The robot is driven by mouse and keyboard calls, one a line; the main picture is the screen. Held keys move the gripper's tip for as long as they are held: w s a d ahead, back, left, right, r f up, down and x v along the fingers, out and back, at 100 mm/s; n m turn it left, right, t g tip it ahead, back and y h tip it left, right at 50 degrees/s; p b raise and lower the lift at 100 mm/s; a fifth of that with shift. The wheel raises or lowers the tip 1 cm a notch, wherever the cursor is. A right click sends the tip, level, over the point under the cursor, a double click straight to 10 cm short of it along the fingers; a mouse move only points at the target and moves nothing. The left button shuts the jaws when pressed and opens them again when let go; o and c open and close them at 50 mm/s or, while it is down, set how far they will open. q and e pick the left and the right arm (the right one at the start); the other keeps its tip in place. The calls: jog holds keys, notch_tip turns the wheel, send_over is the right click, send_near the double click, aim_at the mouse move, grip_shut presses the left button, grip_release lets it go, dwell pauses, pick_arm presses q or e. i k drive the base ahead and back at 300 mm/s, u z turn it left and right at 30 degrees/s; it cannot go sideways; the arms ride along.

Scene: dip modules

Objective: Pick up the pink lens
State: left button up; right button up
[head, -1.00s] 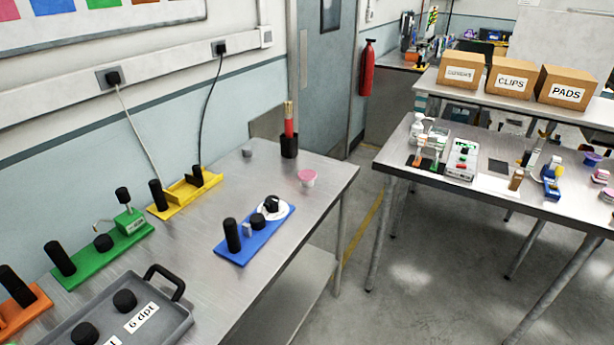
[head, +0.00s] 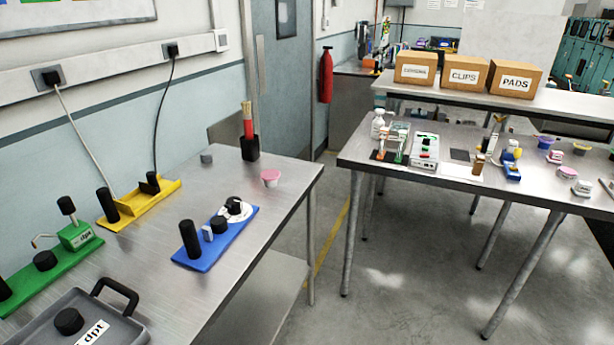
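Neither of my grippers shows in the head view.
On the left table are a blue module (head: 215,240), a yellow module (head: 140,205), a green module (head: 50,268), a grey tray (head: 140,325) and a black holder (head: 250,150). A floor gap separates the tables. Labelled boxes (head: 464,75) stand behind the right table.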

aim_at(271, 175)
jog(key=z, duration=0.8)
jog(key=i, duration=2.35)
jog(key=u, duration=3.05)
